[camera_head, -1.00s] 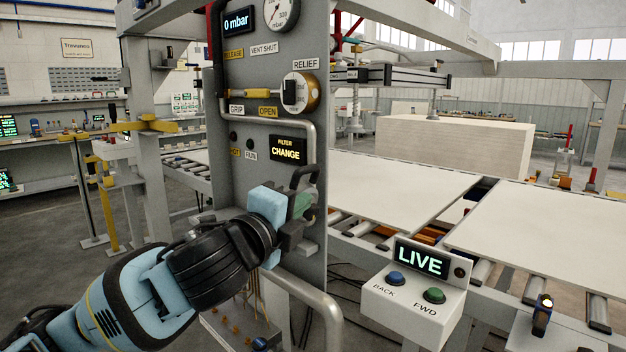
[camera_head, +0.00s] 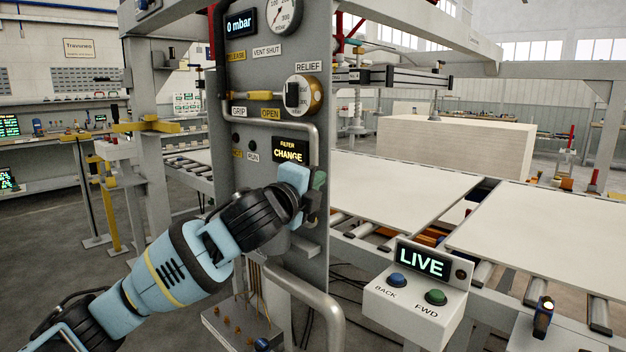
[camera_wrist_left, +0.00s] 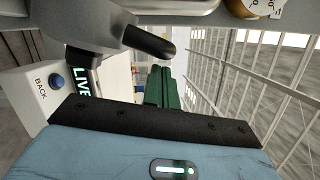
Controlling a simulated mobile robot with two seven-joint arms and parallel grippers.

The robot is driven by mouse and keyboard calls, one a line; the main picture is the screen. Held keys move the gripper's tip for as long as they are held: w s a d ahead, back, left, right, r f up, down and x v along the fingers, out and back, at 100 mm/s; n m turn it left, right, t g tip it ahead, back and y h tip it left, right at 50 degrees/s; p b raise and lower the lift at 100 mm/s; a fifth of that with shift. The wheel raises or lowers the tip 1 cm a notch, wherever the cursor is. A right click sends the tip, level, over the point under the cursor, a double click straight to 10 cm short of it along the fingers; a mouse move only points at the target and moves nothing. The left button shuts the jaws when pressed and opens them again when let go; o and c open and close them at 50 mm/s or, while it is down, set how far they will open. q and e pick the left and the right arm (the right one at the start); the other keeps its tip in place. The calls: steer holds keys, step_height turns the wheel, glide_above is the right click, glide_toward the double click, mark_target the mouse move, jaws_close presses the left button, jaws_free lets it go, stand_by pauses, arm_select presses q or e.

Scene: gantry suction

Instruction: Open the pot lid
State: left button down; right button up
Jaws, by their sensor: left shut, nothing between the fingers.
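My left gripper (camera_head: 319,180) is at the right edge of the grey panel, below the filter display. Its green fingers also show in the left wrist view (camera_wrist_left: 163,80), shut with nothing between them. A grey piece, which looks like the pot's lid arm (camera_wrist_left: 92,22), ends in a black handle (camera_wrist_left: 150,42). The handle is beside and just in front of the fingertips; I cannot tell whether they touch. In the head view the pot and lid are mostly hidden behind my gripper, so I cannot tell how far open the lid is. My right gripper is not in view.
The grey panel (camera_head: 265,140) carries gauges, a yellow-handled lever (camera_head: 265,95), a bent pipe rail (camera_head: 316,150) and a "FILTER CHANGE" display (camera_head: 290,150). A control box (camera_head: 415,300) with BACK and FWD buttons stands at lower right. Large pale boards (camera_head: 400,190) lie on rollers behind.

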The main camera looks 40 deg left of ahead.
arm_select(q)
steer(key=shift+a, duration=0.25)
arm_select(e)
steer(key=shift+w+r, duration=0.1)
arm_select(q)
steer(key=shift+r, duration=0.1)
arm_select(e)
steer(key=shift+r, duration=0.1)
